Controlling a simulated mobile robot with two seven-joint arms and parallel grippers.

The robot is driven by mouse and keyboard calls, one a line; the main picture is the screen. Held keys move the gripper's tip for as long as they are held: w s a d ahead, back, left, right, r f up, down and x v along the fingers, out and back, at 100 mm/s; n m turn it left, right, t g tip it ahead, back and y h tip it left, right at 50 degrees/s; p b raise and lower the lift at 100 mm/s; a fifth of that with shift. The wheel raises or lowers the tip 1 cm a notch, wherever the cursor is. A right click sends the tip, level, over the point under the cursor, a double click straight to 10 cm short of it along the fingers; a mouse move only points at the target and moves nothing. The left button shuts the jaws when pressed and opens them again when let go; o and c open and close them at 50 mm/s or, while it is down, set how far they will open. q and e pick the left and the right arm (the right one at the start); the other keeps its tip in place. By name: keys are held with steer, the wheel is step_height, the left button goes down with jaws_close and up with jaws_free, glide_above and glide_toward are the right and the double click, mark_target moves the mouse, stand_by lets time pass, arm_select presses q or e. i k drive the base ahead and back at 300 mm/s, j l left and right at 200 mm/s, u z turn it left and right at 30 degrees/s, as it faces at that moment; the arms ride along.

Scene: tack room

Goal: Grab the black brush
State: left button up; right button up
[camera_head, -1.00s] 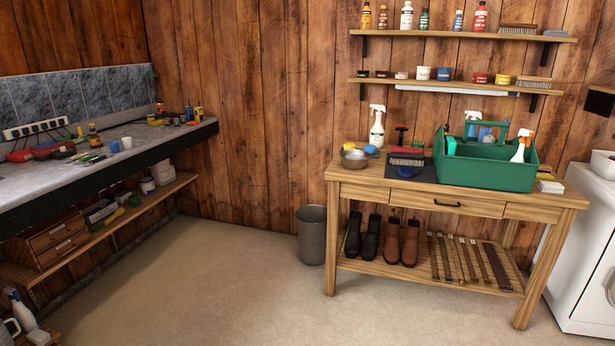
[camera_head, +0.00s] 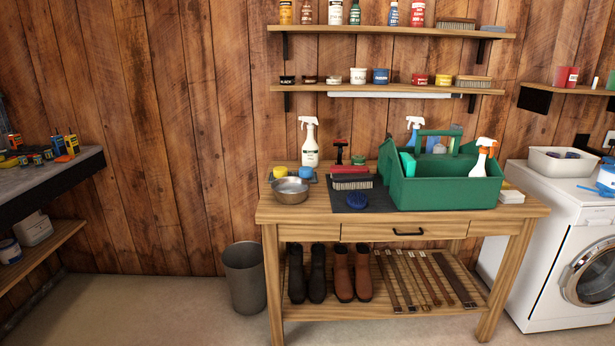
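No brush that is plainly all black shows in the head view. Two more brushes lie on the wall shelves, one on the upper shelf (camera_head: 456,23) and one on the lower (camera_head: 472,82). Neither of my grippers is in view.
A green tool caddy (camera_head: 445,192) fills the bench's right half. A metal bowl (camera_head: 290,193) and spray bottle (camera_head: 310,143) stand at its left. A metal bin (camera_head: 244,280) is left of the bench, a washing machine (camera_head: 545,230) right. Floor in front is clear.

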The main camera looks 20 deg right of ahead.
mark_target(348, 181)
steer(key=i+z, duration=0.15)
steer(key=i, duration=0.45)
steer(key=i+j+z, duration=0.15)
steer(key=i, duration=0.5)
